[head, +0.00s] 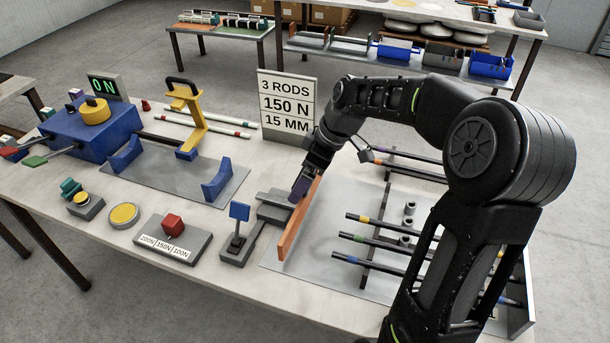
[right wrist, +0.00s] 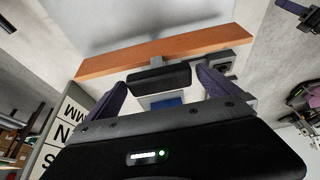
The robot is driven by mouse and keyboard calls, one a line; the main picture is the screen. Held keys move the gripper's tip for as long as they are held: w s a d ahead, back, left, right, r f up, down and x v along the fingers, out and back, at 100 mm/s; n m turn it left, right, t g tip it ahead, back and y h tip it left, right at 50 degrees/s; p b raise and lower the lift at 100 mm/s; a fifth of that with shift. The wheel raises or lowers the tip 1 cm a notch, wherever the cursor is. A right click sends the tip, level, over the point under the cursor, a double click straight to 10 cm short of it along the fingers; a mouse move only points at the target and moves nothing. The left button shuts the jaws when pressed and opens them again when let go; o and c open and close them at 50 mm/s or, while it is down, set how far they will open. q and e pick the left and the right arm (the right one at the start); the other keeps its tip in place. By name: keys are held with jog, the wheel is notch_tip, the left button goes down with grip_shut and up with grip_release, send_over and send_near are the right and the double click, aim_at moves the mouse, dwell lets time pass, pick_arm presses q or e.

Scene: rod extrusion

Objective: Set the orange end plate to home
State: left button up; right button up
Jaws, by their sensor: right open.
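The orange end plate (head: 296,228) stands upright along the left edge of a grey plate, beside a grey slide block (head: 274,203). In the right wrist view the end plate (right wrist: 185,48) spans the upper middle, with a dark handle (right wrist: 160,78) on its near side. My right gripper (head: 302,190) is at the far end of the end plate, its arm coming in from the right. Its purple fingers (right wrist: 163,84) are open, one to each side of the handle. I cannot tell whether they touch it. My left gripper is in neither view.
Several rods (head: 375,240) lie across dark rails right of the end plate. A sign (head: 287,105) reading 3 RODS, 150 N, 15 MM stands behind. A blue-handled lever (head: 238,227), a red-knobbed force selector (head: 170,240) and a blue press (head: 90,130) stand left.

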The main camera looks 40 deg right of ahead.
jog(key=shift+w+f, duration=0.1)
jog(key=shift+f, duration=0.25)
jog(key=shift+c, duration=0.6)
jog(key=c, duration=1.9)
jog(key=s+d+b, duration=0.1)
jog(key=s, duration=0.1)
jog(key=s+d+b, duration=0.1)
jog(key=s+d, duration=0.1)
jog(key=s, duration=0.1)
jog(key=s+d+b, duration=0.1)
jog(key=s+d, duration=0.1)
jog(key=s, duration=0.1)
jog(key=shift+d, duration=0.2)
jog(key=o, duration=2)
jog(key=shift+w, duration=0.1)
jog(key=shift+r, duration=0.15)
